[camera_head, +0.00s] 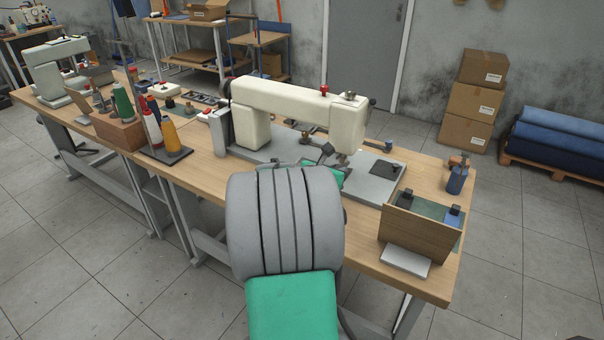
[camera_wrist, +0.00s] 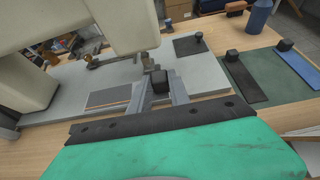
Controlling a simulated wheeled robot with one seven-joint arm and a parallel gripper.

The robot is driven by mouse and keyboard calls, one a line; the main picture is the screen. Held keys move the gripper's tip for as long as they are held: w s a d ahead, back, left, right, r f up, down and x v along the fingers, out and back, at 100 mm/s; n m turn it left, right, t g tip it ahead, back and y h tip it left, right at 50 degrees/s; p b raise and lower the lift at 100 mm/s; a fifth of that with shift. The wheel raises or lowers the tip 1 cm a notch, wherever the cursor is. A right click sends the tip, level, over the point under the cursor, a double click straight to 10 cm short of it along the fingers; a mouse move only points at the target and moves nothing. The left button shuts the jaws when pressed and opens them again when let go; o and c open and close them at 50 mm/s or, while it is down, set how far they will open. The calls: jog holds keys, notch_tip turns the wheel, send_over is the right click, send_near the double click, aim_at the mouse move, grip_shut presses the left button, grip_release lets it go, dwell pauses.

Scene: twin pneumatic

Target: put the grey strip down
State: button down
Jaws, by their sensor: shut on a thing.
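My gripper (camera_wrist: 160,88) is shut on a small black block (camera_wrist: 160,79), like the blocks on the other strips; I take it as the grip of the grey strip. It is over the sewing machine's pale grey base plate (camera_wrist: 207,75), in front of the needle area. A dark grey rectangle with orange edging (camera_wrist: 107,97) shows just left of the fingers in the wrist view. I cannot tell if it is the strip or a marked spot, nor whether the held strip touches the plate. In the head view my arm hides most of my gripper.
The cream sewing machine (camera_head: 300,100) stands close behind my gripper. A dark patch with a black block (camera_head: 384,168) lies on the plate's right. Thread cones (camera_head: 170,138) stand left.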

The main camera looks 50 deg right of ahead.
notch_tip(320, 180, down, 10)
jog(key=shift+r+b, duration=0.1)
jog(key=shift+b, duration=0.45)
jog(key=c, duration=1.2)
grip_release()
